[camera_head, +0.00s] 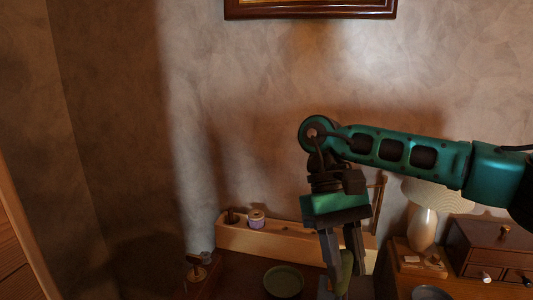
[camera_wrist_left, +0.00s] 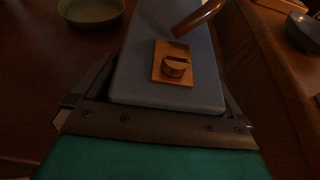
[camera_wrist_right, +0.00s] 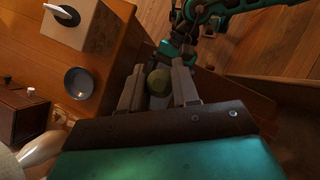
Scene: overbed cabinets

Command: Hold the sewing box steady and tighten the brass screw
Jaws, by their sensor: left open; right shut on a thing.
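The sewing box (camera_wrist_left: 135,75) is a blue-grey block in the left wrist view, with a small brass plate (camera_wrist_left: 158,72) on top. The slotted brass screw (camera_wrist_left: 175,68) stands on this plate. My left gripper (camera_wrist_left: 167,82) is open, with a finger on either side of the box. My right gripper (camera_head: 340,262) is shut on an olive-green handle (camera_head: 346,268), which also shows between its fingers in the right wrist view (camera_wrist_right: 159,82). A copper-brown rod (camera_wrist_left: 198,18) ends above the box, apart from the screw; I cannot tell whether it belongs to the handle.
A green bowl (camera_head: 283,281) lies left of my right gripper. A long wooden tray (camera_head: 290,239) with a thread spool (camera_head: 256,219) stands along the wall. A lamp (camera_head: 424,228) and a small drawer chest (camera_head: 490,250) stand at the right. A dark bowl (camera_wrist_right: 78,82) is nearby.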

